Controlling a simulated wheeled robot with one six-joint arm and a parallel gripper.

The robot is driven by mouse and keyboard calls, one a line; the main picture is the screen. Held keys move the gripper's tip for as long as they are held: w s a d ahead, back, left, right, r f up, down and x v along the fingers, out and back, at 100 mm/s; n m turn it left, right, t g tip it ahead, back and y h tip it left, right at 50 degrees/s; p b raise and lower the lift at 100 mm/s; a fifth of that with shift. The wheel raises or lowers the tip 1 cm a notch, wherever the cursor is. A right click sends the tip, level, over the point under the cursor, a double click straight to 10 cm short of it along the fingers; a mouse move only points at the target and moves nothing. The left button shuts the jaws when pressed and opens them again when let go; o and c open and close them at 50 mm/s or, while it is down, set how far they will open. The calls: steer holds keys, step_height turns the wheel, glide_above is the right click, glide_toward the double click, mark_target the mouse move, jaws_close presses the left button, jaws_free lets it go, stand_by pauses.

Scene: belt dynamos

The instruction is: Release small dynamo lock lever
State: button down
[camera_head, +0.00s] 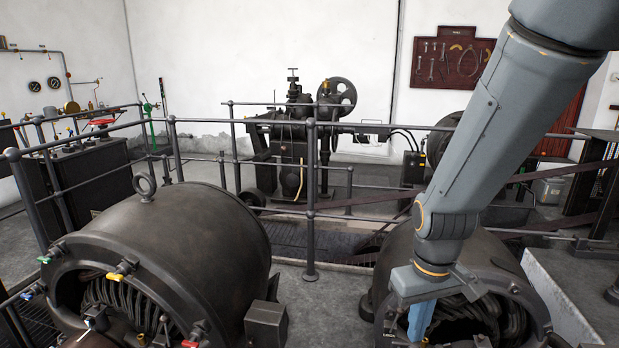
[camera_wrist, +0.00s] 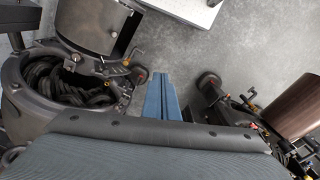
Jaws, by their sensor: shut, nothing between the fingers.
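A dark dynamo (camera_head: 502,258) stands at the lower right in the head view, partly hidden behind my arm. In the wrist view a dynamo with dark coils in its open end (camera_wrist: 58,82) is at the left. A thin lever with a brass-coloured end (camera_wrist: 134,54) stands out from its right side; I cannot tell whether it is the lock lever. My gripper (camera_wrist: 161,78) is shut and empty, its blue fingers over the floor right of this lever and apart from it. In the head view my gripper (camera_head: 420,322) is in front of the right dynamo.
A larger dynamo (camera_head: 185,245) with coloured handles stands at the left in the head view. Metal railings (camera_head: 311,200) run behind the dynamos. In the wrist view more machine parts with small levers (camera_wrist: 250,110) are at the right, and bare grey floor (camera_wrist: 190,50) lies between.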

steer(key=s+a+r+m, duration=0.1)
steer(key=s+r+m, duration=0.1)
steer(key=s, duration=0.3)
steer(key=w+d+f+n+h, duration=0.1)
steer(key=w+d+f, duration=0.15)
steer(key=w, duration=0.55)
steer(key=w+d+f+n+h, duration=0.1)
steer(key=w+f, duration=0.3)
steer(key=w, duration=0.3)
steer(key=n+t, duration=0.2)
steer(key=n, duration=0.1)
glide_toward(397, 309)
steer(key=s+a+r, duration=0.3)
steer(key=s+a, duration=0.2)
steer(key=s, duration=0.1)
steer(key=w+d+f+p, duration=0.2)
steer(key=w+d+f, duration=0.3)
steer(key=f, duration=0.5)
steer(key=shift+w+d, duration=0.25)
steer(key=shift+w, duration=0.05)
steer(key=shift+d+t, duration=0.1)
steer(key=shift+t, duration=0.2)
